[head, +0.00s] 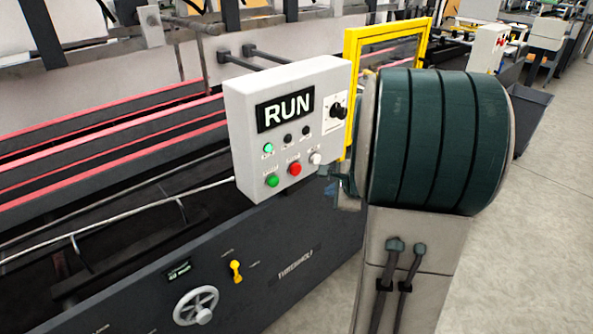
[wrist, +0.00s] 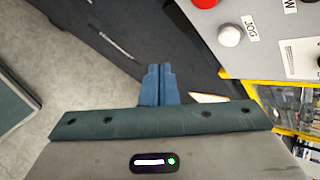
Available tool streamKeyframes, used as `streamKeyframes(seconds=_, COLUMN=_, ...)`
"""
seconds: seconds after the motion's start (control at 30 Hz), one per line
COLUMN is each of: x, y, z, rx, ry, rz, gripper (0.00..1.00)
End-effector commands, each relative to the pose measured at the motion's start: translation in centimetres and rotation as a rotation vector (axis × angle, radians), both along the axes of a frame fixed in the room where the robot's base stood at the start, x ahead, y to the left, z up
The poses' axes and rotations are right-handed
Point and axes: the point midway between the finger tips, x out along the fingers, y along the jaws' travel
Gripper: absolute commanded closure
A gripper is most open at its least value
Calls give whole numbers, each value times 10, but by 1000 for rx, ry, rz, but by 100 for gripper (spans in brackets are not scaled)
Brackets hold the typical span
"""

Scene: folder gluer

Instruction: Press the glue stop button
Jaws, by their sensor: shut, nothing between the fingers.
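A grey-white control box (head: 235,110) carries a RUN display (head: 285,108), a green button (head: 272,181), a red button (head: 295,169) and a white button (head: 316,158). The small labels are too blurred in the head view to tell which is glue stop. In the wrist view the white button (wrist: 229,35) has a JOG label, and part of the red button (wrist: 204,3) shows at the top edge. My gripper (wrist: 160,68) is shut and empty, apart from the box, below and left of the white button. In the head view my arm mostly hides it.
A yellow guard frame (head: 352,90) stands right beside the box. The dark machine side panel (head: 220,280) below bears a handwheel (head: 196,305) and a yellow lever (head: 236,271). A black knob (head: 339,111) sits on the box. Open floor lies at the right.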

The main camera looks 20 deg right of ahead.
Motion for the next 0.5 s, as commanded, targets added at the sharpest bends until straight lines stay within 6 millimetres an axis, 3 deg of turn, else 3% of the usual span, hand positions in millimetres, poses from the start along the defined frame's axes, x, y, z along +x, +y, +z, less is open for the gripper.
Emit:
streamKeyframes(seconds=0.27, x=3, y=2, z=1, rx=-1, ry=0, rz=4, gripper=100)
streamKeyframes(seconds=0.5, x=26, y=11, z=2, rx=-1, ry=2, rz=7, gripper=100)
